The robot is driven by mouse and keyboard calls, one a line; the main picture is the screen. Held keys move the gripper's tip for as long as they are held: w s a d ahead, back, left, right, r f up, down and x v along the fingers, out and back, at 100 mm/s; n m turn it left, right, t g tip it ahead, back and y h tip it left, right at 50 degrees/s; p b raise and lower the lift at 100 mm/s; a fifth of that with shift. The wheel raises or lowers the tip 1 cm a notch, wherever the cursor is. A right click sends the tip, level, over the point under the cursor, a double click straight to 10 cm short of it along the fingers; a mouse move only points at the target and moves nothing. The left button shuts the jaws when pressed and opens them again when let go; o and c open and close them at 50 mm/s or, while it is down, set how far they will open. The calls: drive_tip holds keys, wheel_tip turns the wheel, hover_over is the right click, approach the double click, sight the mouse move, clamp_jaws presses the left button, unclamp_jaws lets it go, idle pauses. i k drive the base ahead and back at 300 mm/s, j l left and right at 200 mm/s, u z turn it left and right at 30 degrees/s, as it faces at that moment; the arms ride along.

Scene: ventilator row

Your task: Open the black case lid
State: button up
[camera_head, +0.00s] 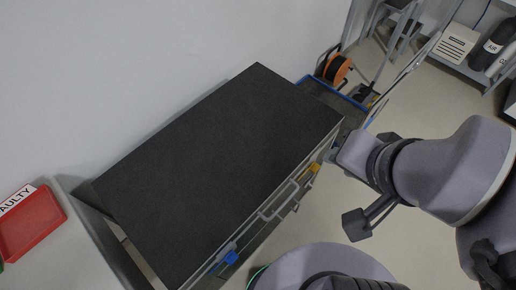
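The black case (215,165) fills the middle of the head view, set at a slant against the pale wall. Its dark flat lid is down. Along its front edge are a pale handle (278,201), an orange-yellow latch (314,168) and a blue latch (230,257). My arm comes in from the right. My gripper (337,152) is at the case's front right corner, near the orange-yellow latch. Its fingers are small and partly hidden by the wrist, so I cannot tell whether they touch the case or how far apart they are.
A red tray (32,222) with a sign ending in "AULTY" is on a light surface at the left. A blue-edged cart with an orange reel (337,69) stands beyond the case's right end. A shelf (470,68) with cylinders is at the top right. Open floor lies between.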

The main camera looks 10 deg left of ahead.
sight(183, 197)
drive_tip(key=j+u, duration=0.2)
drive_tip(key=u, duration=0.15)
drive_tip(key=k+l+u, duration=0.3)
drive_tip(key=k, duration=0.15)
